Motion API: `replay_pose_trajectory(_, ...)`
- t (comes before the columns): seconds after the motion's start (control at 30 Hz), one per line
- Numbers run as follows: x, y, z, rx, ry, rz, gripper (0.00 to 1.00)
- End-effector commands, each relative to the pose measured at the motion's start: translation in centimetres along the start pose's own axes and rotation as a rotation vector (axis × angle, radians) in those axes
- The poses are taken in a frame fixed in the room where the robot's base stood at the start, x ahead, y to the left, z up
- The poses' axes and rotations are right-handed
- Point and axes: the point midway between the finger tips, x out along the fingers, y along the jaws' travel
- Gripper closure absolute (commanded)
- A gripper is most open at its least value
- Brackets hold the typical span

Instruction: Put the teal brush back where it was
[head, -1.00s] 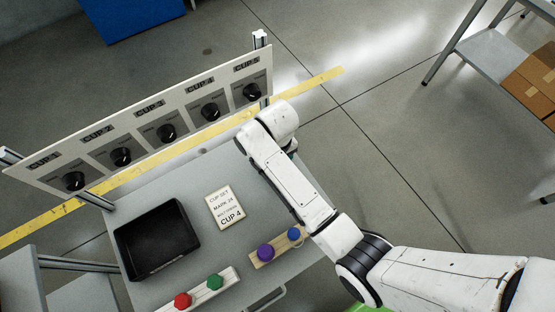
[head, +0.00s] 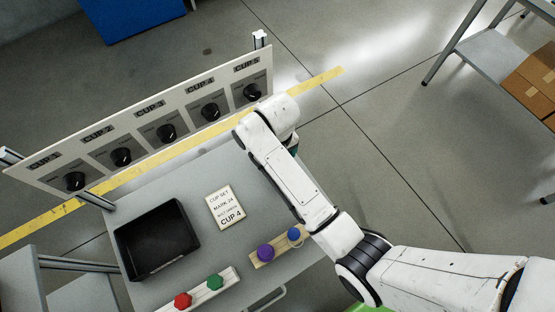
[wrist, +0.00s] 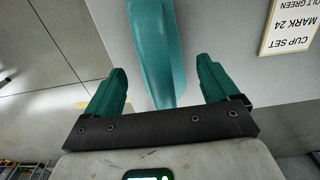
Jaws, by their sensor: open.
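A long, rounded teal piece, likely the teal brush (wrist: 157,45), shows in the wrist view. It lies between the two teal fingers of my gripper (wrist: 161,68), with a gap on each side. The gripper is open around it, not closed on it. In the head view my forearm covers the gripper and most of that spot. Only a small teal patch (head: 294,151) shows beside the arm's end, at the table's right edge. I cannot tell whether it is the brush or a finger.
The grey table (head: 150,195) bears a black tray (head: 182,262), a "CUP 4" card (head: 225,206), a board with purple (head: 265,252) and blue knobs, and one with red (head: 182,300) and green knobs. A panel of several dials (head: 165,132) stands along the back edge.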

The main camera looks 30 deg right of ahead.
Motion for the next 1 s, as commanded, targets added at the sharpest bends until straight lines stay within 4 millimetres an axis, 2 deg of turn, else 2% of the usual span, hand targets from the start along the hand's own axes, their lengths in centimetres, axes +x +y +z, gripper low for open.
replay_pose_trajectory(0.1, -2.7, 0.0, -0.1, 0.0, 0.006, -0.001, 0.12)
replay_pose_trajectory(0.4, -8.3, 0.0, -0.1, -0.001, 0.001, 0.0, 0.12)
replay_pose_trajectory(0.6, -9.4, 0.0, 0.0, -0.001, 0.0, 0.0, 0.12)
replay_pose_trajectory(1.0, -9.4, 0.0, 0.0, 0.0, 0.0, 0.0, 0.12)
